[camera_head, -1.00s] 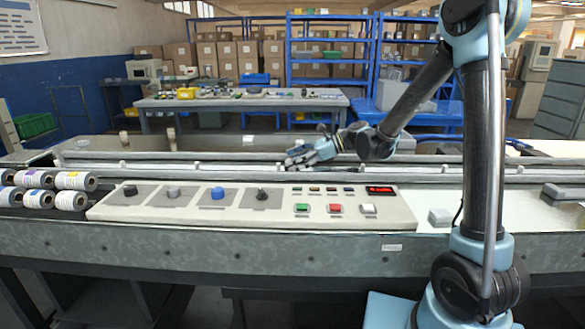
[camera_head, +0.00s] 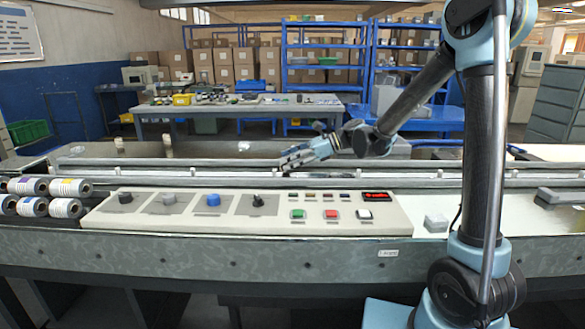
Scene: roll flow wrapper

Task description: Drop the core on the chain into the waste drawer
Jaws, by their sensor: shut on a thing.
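My gripper (camera_head: 285,161) reaches in from the right over the long chain bed (camera_head: 120,173) behind the control panel. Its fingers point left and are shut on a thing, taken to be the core. The core is too small and too hidden by the fingers to make out. The fingertips appear just above the rails of the chain bed. I cannot make out the waste drawer in this view.
A sloped control panel (camera_head: 270,222) with knobs and buttons stands in front of the chain. Several printed rolls (camera_head: 68,188) lie at its left. A small grey block (camera_head: 437,222) sits on the white surface at right.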

